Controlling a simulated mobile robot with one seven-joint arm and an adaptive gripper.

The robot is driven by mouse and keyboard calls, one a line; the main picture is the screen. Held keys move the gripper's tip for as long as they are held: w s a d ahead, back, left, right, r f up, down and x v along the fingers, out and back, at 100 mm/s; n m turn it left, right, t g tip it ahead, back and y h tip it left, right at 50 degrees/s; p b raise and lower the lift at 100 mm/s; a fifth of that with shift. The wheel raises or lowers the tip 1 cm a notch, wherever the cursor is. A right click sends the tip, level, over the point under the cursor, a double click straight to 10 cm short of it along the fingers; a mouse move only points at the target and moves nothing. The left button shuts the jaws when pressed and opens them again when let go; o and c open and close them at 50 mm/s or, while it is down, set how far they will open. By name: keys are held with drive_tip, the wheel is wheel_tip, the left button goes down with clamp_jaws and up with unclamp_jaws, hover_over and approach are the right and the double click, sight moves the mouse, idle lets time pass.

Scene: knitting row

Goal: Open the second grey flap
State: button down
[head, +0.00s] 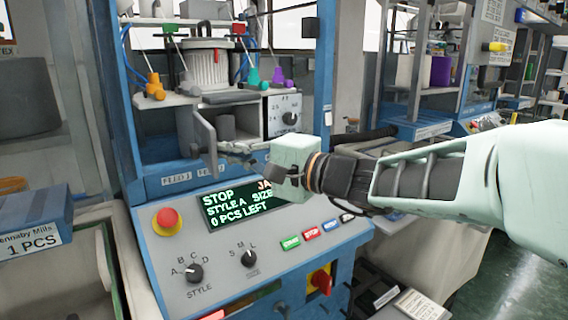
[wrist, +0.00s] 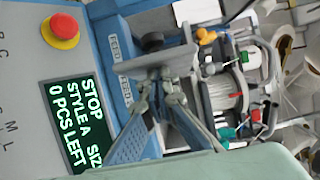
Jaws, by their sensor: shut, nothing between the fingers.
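In the head view a grey flap (head: 207,140) stands out from the machine front, seen nearly edge-on, at the left of the feed area. It also shows in the wrist view (wrist: 164,59) as a grey plate just beyond my fingertips. My gripper (head: 226,148) is shut and empty, beside the lower right of this flap; I cannot tell whether they touch. The gripper body hides part of the area right of the flap.
Below is the control panel with a red stop button (head: 167,221), a display (head: 238,208) reading STOP, and two knobs. A dial box (head: 285,115) stands right of the feed area. Yarn cones and coloured guides are above. My arm reaches in from the right.

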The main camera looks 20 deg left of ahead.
drive_tip(key=shift+s+a+b, duration=0.65)
drive_tip(key=shift+s+b, duration=0.2)
drive_tip(key=shift+s, duration=0.05)
